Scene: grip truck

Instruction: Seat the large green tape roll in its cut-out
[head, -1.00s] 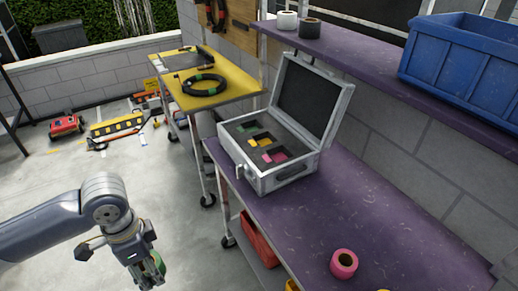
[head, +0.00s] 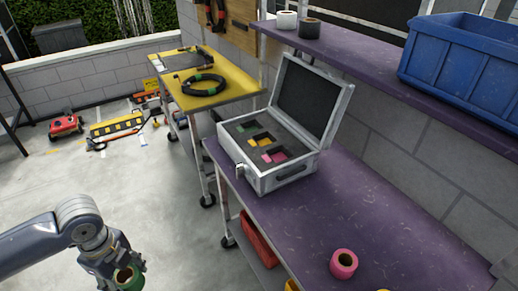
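My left gripper (head: 118,274) is at the bottom left, above the floor and left of the purple workbench. It is shut on the green tape roll (head: 131,279), whose ring opening shows; the gripper partly hides the roll. The open silver case (head: 285,178) stands on the workbench with its lid raised. The depth of the cut-outs is hard to tell. My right gripper is not in view.
A pink tape roll (head: 343,263) lies on the purple workbench (head: 390,235), with a yellow thing partly cut off at the bottom edge. A shelf with a blue crate (head: 465,65) overhangs the bench's back. The bench right of the case is mostly clear.

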